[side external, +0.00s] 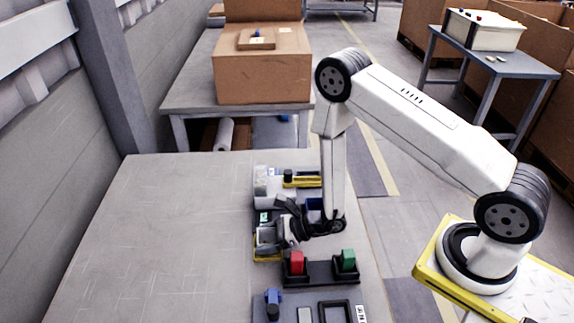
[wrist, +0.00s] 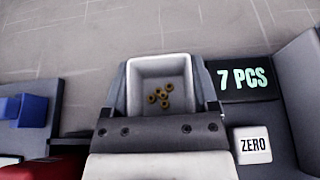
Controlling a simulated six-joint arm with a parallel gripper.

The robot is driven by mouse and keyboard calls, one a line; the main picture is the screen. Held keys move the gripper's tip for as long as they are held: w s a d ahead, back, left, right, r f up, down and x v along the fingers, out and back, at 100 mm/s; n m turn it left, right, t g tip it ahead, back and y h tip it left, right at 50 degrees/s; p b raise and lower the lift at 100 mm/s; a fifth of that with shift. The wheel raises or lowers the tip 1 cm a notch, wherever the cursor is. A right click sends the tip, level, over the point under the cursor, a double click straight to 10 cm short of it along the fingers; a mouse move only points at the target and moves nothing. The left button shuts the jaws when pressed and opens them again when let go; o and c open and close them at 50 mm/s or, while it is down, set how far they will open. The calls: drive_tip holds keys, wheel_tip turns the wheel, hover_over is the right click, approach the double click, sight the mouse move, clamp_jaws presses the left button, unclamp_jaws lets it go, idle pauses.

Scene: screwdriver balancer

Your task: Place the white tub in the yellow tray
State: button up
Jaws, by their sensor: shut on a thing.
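The white tub (wrist: 135,88) is between the two fingers of my gripper (wrist: 168,100) in the wrist view, with several small brass-coloured pieces in its bottom. In the side view the tub (side external: 268,239) looks grey and upright, with my gripper (side external: 280,228) shut on it from the right. The yellow tray (side external: 268,259) shows as a thin yellow edge below and around the tub. I cannot tell whether the tub touches it or hangs just above. No yellow shows in the wrist view.
A display reading "7 PCS" (wrist: 245,80) and a "ZERO" button (wrist: 252,145) lie right of the tub in the wrist view. The table's left side (side external: 160,240) is bare.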

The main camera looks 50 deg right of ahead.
drive_tip(key=shift+f, duration=0.1)
drive_tip(key=o, duration=1.1)
drive_tip(key=shift+r, duration=0.2)
drive_tip(key=shift+v, duration=5.95)
